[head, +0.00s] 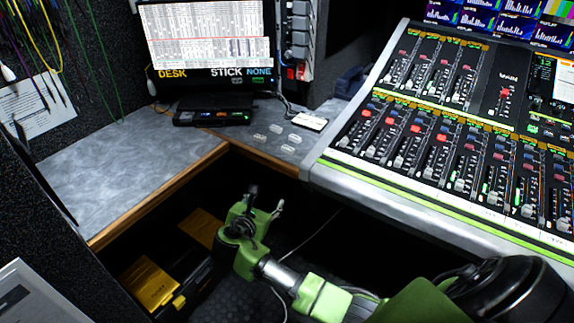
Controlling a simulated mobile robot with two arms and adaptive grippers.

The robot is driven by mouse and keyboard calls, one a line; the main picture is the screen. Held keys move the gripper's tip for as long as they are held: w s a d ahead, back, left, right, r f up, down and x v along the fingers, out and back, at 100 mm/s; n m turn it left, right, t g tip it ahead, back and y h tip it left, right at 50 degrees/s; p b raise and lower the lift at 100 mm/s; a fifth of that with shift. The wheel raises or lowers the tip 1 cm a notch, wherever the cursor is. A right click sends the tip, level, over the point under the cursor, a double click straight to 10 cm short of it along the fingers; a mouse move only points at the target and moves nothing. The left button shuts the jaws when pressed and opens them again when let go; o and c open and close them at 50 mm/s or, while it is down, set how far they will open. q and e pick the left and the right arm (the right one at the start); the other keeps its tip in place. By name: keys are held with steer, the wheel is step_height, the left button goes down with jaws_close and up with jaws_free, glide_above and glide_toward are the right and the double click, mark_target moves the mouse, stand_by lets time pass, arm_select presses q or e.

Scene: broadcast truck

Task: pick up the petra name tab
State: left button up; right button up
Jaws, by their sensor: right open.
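Several small pale tabs lie on the grey desk: a back tab (276,129), a left tab (260,138), a right tab (295,138) and a front tab (288,150). Any lettering on them is too small to read, so I cannot tell which is the petra name tab. My green right gripper (266,197) is open and empty. In the picture it is below the tabs, in front of the desk's wooden edge and apart from them. My left gripper is out of view.
A screen (208,40) stands behind a black box (213,115). A pale card (309,121) lies behind the tabs. The mixing console (430,150) bounds the tabs on the right. Yellow cases (150,283) sit below the desk. The desk's left part (110,175) is clear.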

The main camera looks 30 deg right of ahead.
step_height(320, 180, up, 10)
steer(key=d+r+h+b, duration=0.1)
steer(key=h+b, duration=0.1)
steer(key=h, duration=0.1)
steer(key=b, duration=0.2)
glide_toward(288, 148)
steer(key=shift+w+d+f+n, duration=0.1)
steer(key=shift+d+f+n, duration=0.1)
steer(key=shift+d, duration=0.15)
steer(key=shift+w+d+f+n, duration=0.1)
steer(key=shift+d+n, duration=0.1)
steer(key=shift+d, duration=0.15)
steer(key=shift+w+d, duration=0.35)
steer(key=shift+d, duration=0.2)
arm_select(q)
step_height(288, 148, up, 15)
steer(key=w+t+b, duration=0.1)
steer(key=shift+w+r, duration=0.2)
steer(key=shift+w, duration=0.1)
arm_select(e)
steer(key=shift+w+x, duration=0.25)
steer(key=shift+x, duration=2.25)
steer(key=shift+a, duration=0.2)
steer(key=c, duration=0.9)
